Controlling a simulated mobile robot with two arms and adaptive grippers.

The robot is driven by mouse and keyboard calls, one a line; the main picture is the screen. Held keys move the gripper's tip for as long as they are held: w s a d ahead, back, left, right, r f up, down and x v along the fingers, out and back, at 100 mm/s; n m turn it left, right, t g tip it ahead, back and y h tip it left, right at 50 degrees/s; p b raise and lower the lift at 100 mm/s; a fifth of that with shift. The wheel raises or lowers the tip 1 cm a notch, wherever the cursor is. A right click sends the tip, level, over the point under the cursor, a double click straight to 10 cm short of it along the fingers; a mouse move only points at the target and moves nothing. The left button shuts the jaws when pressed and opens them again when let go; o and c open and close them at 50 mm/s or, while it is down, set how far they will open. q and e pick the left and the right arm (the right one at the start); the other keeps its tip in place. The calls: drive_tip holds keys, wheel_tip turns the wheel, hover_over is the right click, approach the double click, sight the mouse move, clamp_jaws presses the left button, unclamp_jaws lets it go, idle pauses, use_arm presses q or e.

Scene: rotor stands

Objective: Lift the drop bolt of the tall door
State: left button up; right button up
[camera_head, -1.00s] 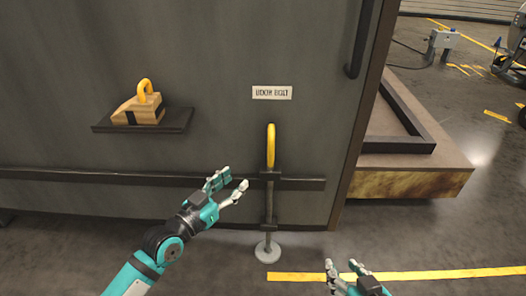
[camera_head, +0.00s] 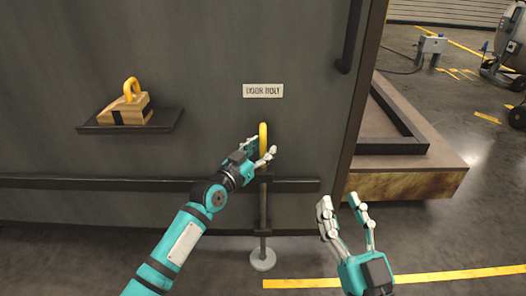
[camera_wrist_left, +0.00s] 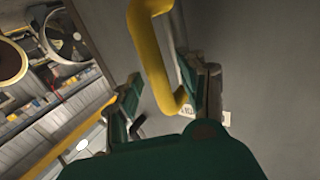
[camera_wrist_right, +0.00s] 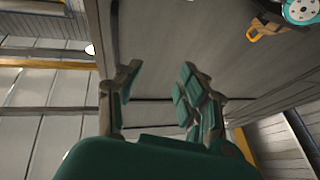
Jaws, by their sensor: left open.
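The drop bolt is a grey rod (camera_head: 263,211) on the dark tall door (camera_head: 215,50), with a yellow handle (camera_head: 263,134) at its top. Its foot stands at a round pale floor plate (camera_head: 262,260). My left gripper (camera_head: 262,155) is open at the lower part of the handle. In the left wrist view the yellow handle (camera_wrist_left: 150,50) passes between the open fingers (camera_wrist_left: 160,88); whether they touch it I cannot tell. My right gripper (camera_head: 341,200) is open and empty, low and right of the bolt. Its spread fingers also show in the right wrist view (camera_wrist_right: 157,75).
A "DOOR BOLT" label (camera_head: 263,90) is above the handle. A wooden wedge with a yellow grip (camera_head: 126,110) sits on a shelf (camera_head: 150,122) at left. A dark bar (camera_head: 100,183) crosses the door. A raised wooden platform (camera_head: 410,185) stands at right; the floor in front is open.

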use_arm(q)
drive_tip(key=shift+w+d, duration=0.2)
drive_tip(key=shift+w, duration=0.15)
clamp_jaws()
drive_tip(key=shift+w+d+f, duration=0.1)
drive_tip(key=shift+d+f, duration=0.05)
drive_tip(key=shift+f, duration=0.05)
idle(0.5)
